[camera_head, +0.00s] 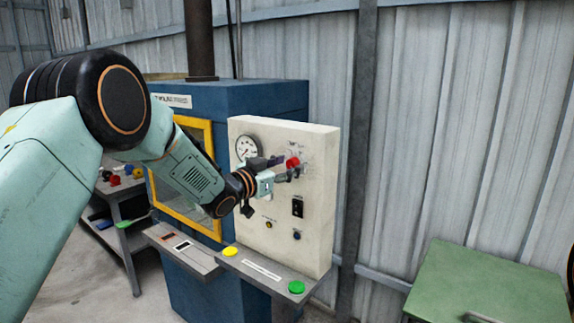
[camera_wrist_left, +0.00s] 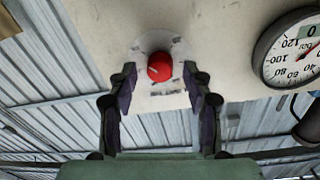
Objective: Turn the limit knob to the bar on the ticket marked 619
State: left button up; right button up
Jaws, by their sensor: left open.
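The red limit knob (camera_head: 292,162) is on the upper part of the cream control panel (camera_head: 315,228). In the left wrist view the knob (camera_wrist_left: 160,66) has a pale pointer line on its face and faint scale marks around it, too small to read. My left gripper (camera_head: 285,175) is in front of the panel, close to the knob. In the left wrist view its two fingers (camera_wrist_left: 160,92) are apart, with the knob just beyond and between their tips. I cannot tell whether they touch it. I cannot make out a ticket marked 619. My right gripper is not in view.
A pressure gauge (camera_head: 247,147) is left of the knob, also large in the left wrist view (camera_wrist_left: 290,52). A black switch (camera_head: 297,208) sits below. A shelf carries yellow (camera_head: 230,251) and green (camera_head: 296,287) buttons. A green table (camera_head: 485,285) stands at right.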

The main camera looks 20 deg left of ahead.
pick_arm(q)
jog(key=shift+w, duration=0.35)
jog(key=shift+w+d+f, duration=0.15)
jog(key=shift+s, duration=0.25)
jog(key=c, duration=0.6)
grip_shut()
